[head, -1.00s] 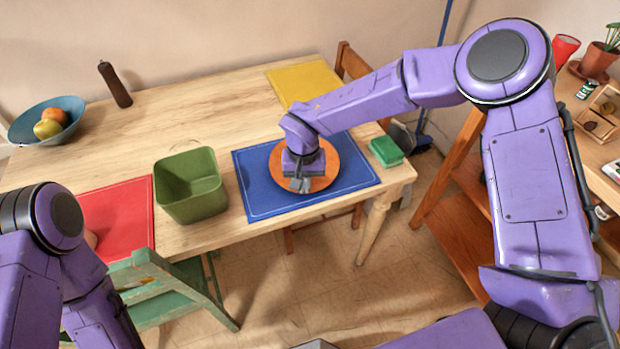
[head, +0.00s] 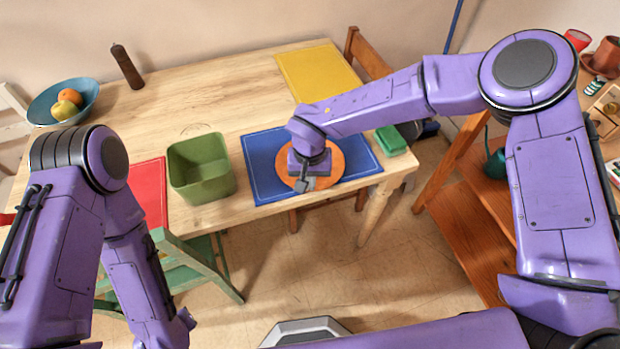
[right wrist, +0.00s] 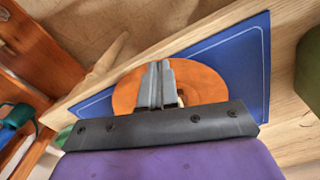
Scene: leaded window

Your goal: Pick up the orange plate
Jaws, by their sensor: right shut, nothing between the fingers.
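The orange plate (head: 336,160) is round and lies flat on the blue mat (head: 262,165) near the table's front edge. It also shows in the right wrist view (right wrist: 208,82), partly hidden behind my fingers. My right gripper (head: 304,186) is over the plate, its fingers pointing down toward it. In the right wrist view the two fingers (right wrist: 158,72) are together with nothing between them. I cannot tell whether the fingertips touch the plate. My left arm is at the left of the head view, but its gripper is out of frame.
A red mat (head: 150,190), yellow mat (head: 318,72), fruit bowl (head: 62,100) and pepper mill (head: 127,67) are also on the table. A wooden shelf (head: 455,230) stands at right.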

